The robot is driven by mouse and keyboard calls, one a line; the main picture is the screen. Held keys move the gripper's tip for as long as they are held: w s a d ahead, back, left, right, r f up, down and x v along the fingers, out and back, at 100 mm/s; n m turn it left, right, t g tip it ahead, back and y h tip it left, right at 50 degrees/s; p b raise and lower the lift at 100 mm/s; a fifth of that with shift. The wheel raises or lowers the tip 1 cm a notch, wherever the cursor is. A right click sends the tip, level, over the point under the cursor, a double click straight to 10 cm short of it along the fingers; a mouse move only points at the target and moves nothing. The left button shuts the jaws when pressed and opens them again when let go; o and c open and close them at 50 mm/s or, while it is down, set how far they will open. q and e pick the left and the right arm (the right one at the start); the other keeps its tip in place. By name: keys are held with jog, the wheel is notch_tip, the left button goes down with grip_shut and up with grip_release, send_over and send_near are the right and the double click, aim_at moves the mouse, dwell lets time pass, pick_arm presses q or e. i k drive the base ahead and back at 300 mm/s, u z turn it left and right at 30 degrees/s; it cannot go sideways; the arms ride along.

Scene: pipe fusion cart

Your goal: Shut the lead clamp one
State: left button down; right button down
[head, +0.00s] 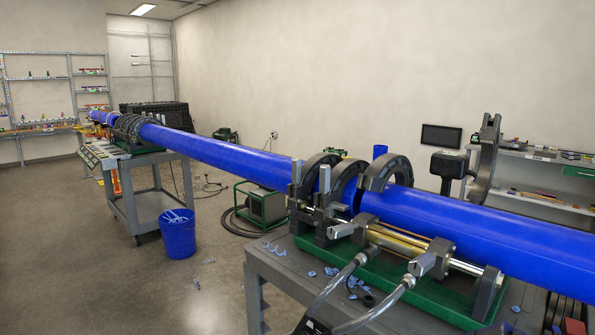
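A long blue pipe (480,220) runs through the fusion machine on the near cart. One dark clamp upper half (487,160) stands swung up and open behind the pipe, at the right. Further left, dark arched clamps (318,172), (346,182) and (388,168) curve over the pipe. The third arch's near end lies over the pipe; I cannot tell whether it is fastened. No label shows which clamp is lead clamp one. Neither of my grippers is in view.
The near cart (262,262) carries a green base (410,298), cylinders, grey hoses (335,285) and blue shavings. A second cart (150,205) supports the pipe at the far left. A blue bucket (178,240) stands on the floor. A shelf unit (540,200) is behind, right.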

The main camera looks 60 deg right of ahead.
aim_at(391, 173)
jog(key=z, duration=0.4)
jog(key=i, duration=0.35)
jog(key=z, duration=3.15)
